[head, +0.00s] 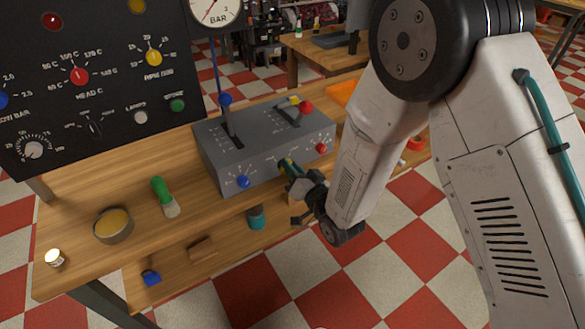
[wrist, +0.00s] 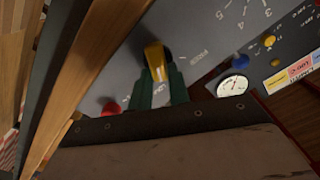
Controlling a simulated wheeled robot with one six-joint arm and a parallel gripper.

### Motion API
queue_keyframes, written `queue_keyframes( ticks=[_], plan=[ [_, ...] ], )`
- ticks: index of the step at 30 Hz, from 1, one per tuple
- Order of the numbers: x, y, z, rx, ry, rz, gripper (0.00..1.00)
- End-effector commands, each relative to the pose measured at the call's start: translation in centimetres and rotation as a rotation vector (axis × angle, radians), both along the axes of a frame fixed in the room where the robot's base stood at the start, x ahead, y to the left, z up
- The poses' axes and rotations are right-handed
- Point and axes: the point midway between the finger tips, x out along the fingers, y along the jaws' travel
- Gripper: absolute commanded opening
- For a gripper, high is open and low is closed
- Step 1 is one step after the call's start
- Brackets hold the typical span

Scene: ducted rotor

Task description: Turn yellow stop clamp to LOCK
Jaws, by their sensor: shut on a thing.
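The yellow stop clamp (wrist: 154,56) shows in the wrist view as a short yellow handle on the grey face of the control box (head: 212,160). My gripper (head: 287,166) is at the front face of that box in the head view, between a blue knob and a red knob. In the wrist view its two green fingers (wrist: 160,88) are shut on the clamp, one on each side. White lettering that seems to read FREE is on the panel to the right of the clamp. Other lettering is small and partly covered. The fingers hide the clamp in the head view.
The box stands on a wooden bench (head: 75,245). Its red knob (head: 321,148) and blue knob (head: 243,181) flank my gripper. Levers rise from its top. A green-handled tool (head: 161,190) and a round tin (head: 113,226) lie to the left. A black panel (head: 100,110) stands behind.

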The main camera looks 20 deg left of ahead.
Motion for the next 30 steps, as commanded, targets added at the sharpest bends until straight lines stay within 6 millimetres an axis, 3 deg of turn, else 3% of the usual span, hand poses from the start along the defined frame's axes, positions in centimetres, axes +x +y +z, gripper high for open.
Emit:
queue_keyframes(
  ticks=[12,29,30],
  plan=[
    [-0.07,-0.10,-0.38,0.122,0.153,0.003,0.00],
    [-0.07,-0.13,-0.43,0.141,0.177,0.004,0.00],
    [-0.06,-0.13,-0.44,0.141,0.177,0.004,0.24]
  ],
)
